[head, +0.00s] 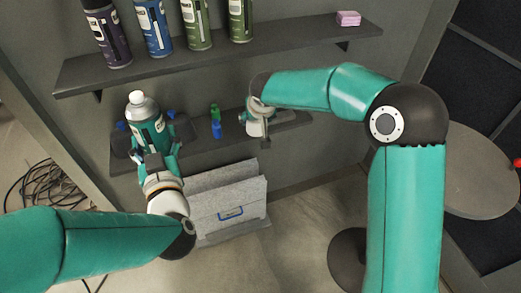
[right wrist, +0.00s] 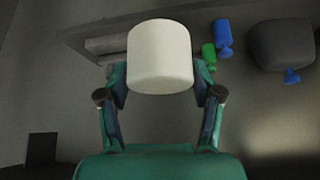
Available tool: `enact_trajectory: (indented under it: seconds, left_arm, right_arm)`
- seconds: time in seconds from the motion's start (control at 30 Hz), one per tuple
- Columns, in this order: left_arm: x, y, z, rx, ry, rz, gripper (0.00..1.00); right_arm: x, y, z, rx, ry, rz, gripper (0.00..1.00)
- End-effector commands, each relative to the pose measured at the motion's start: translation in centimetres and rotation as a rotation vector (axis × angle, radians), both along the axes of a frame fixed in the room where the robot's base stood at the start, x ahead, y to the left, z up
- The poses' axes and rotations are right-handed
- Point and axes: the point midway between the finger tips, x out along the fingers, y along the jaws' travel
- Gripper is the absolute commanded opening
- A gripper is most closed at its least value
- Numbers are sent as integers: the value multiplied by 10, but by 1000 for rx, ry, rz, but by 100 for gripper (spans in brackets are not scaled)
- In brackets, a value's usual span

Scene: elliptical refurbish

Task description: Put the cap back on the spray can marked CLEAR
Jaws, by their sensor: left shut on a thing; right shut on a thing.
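The spray can (head: 148,132) is teal-grey with a bare silver top and a pale nozzle, and its label is too small to read. My left gripper (head: 157,150) is shut around its lower body and holds it upright in front of the lower shelf. A white cap (right wrist: 160,58) fills the middle of the right wrist view. My right gripper (right wrist: 160,85) is shut on this cap. In the head view my right gripper (head: 258,119) is to the right of the can, well apart from it, and the cap is hard to make out there.
Several spray cans, such as a blue one (head: 153,27), stand on the upper shelf (head: 270,48) with a pink block (head: 348,18). Small green and blue bottles (head: 215,121) stand on the lower shelf (head: 205,143). A grey box (head: 228,200) is below. A round table (head: 470,170) stands right.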

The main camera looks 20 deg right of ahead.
Motion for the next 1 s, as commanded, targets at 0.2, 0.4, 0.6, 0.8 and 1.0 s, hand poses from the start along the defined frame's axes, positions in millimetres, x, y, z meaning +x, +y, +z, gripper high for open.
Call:
enact_trajectory:
  seconds: [0.2,0.4,0.6,0.8,1.0]
  left_arm:
    - [0,0,1,-1,-3,0,18]
    - [0,0,1,-1,-3,0,18]
    - [0,0,1,-1,-3,0,18]
    - [0,0,1,-1,-3,0,18]
    - [0,0,1,-1,-3,0,18]
  right_arm:
    - [35,3,72,3,-4,-123,52]
    - [41,26,139,5,-6,-210,52]
    - [14,92,205,5,-6,-137,52]
    - [-26,167,254,7,-5,121,52]
    - [-65,229,292,8,-4,421,52]
